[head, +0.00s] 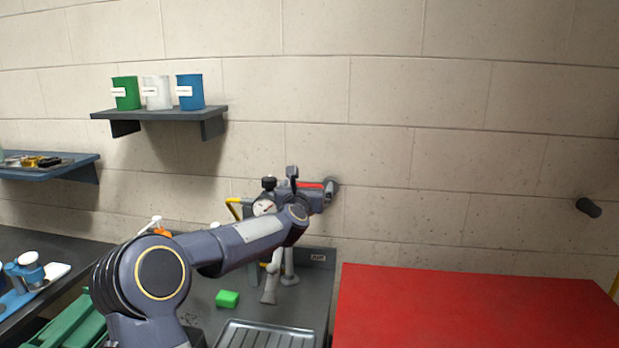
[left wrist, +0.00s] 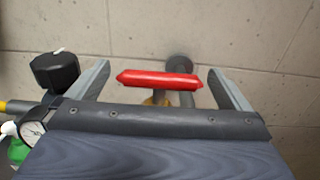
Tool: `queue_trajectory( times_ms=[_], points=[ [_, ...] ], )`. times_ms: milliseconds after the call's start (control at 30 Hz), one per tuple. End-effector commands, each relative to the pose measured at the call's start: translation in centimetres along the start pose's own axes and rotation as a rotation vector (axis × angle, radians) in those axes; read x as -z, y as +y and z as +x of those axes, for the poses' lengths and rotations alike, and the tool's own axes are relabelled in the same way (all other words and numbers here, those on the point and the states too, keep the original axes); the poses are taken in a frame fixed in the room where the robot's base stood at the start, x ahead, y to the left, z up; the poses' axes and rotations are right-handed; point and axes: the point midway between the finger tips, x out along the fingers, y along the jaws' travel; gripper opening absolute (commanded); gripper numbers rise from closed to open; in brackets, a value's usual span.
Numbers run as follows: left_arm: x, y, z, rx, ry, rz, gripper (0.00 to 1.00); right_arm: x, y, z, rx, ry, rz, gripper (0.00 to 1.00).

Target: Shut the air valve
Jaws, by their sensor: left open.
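The air valve has a red lever handle (left wrist: 160,80), seen level across the left wrist view, with a brass-coloured part and grey pipe (left wrist: 187,98) behind it. In the head view the red handle (head: 311,185) shows in part beside my left gripper (head: 312,192), near the wall. My left gripper is open, and in the left wrist view its two fingers (left wrist: 160,86) stand on either side of the handle, with gaps at both ends. I cannot tell whether the handle lies fully between the fingertips in depth. My right gripper is not in view.
A pressure gauge (left wrist: 33,128) and a black knob (left wrist: 54,70) are close on the left of the gripper. A grey bench holds a green block (head: 227,299) and a ribbed tray (head: 265,335). A red surface (head: 470,310) lies right. A shelf (head: 160,114) with cans hangs above.

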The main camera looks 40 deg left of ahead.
Motion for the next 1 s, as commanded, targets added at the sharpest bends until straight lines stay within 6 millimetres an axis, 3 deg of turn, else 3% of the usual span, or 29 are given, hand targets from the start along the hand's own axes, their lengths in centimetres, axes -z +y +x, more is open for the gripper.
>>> queue_trajectory(
  times_ms=[200, 533, 833, 1000],
  points=[
    [-0.1, -0.1, 2.4, 0.002, 0.001, 0.000, 1.00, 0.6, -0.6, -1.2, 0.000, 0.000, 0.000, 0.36],
    [0.0, -0.1, 2.7, 0.001, 0.000, 0.004, 0.99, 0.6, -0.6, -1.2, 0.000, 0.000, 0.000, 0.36],
    [0.0, 0.0, 2.7, 0.001, 0.000, 0.004, 0.59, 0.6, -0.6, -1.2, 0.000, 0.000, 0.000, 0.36],
    [0.4, 0.0, 2.8, 0.015, -0.001, 0.003, 0.59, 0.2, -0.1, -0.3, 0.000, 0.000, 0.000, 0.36]
  ],
)
